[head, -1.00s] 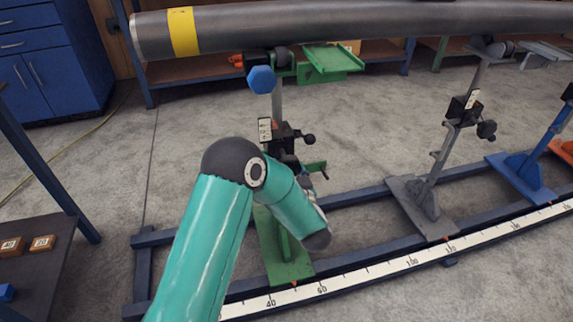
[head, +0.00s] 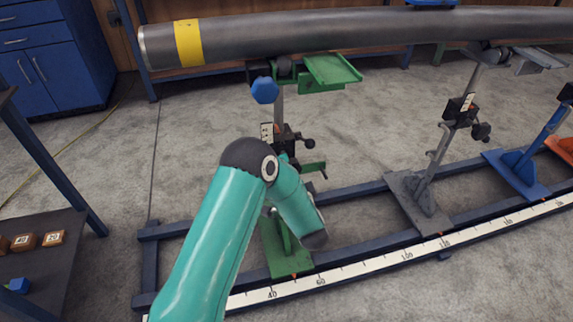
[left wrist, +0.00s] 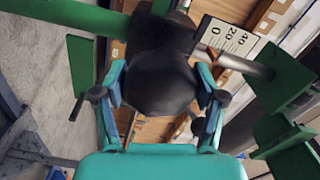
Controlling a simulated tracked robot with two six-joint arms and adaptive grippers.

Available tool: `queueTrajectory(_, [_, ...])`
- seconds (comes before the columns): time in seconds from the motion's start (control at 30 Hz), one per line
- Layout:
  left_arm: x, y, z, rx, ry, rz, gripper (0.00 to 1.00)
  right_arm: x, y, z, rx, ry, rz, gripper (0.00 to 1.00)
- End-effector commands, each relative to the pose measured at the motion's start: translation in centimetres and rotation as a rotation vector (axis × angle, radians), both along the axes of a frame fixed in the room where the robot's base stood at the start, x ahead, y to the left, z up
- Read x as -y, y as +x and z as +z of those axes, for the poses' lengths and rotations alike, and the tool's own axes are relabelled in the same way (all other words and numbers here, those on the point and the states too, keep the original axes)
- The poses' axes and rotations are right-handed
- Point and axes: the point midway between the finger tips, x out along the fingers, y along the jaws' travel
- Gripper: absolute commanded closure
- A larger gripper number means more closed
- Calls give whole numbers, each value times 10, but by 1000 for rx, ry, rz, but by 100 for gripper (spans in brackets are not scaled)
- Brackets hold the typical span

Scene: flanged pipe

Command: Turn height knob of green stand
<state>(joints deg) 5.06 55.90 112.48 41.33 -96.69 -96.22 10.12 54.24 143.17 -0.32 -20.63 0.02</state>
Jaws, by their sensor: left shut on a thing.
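The green stand holds up the near end of a grey pipe (head: 330,32) with a yellow band. Its green base (head: 285,255) sits on the blue floor rails. Its post carries a white scale plate (head: 267,133) and a black clamp block in the head view. In the left wrist view, the two fingers of my left gripper (left wrist: 161,88) are around a round black knob (left wrist: 160,80), shut on it. The scale plate beside it reads 0, 20, 40 (left wrist: 230,38). In the head view my teal arm hides the gripper and this knob. My right gripper is not in view.
A grey stand (head: 425,205) and a blue stand (head: 520,172) stand to the right on the rails (head: 360,193). A white ruler strip (head: 400,257) runs in front. A dark shelf (head: 45,265) is at left.

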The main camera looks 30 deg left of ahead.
Motion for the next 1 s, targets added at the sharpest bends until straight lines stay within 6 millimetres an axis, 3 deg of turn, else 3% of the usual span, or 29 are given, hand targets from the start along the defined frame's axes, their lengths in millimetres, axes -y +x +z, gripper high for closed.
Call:
queueTrajectory(0.03, [7, 1, -2, -48, 25, -20, 64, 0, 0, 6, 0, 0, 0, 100])
queueTrajectory(0.6, [7, 1, -2, -439, 363, -24, 64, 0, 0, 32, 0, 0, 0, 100])
queueTrajectory(1.0, [7, 1, -3, -587, 491, -24, 64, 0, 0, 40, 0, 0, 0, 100])
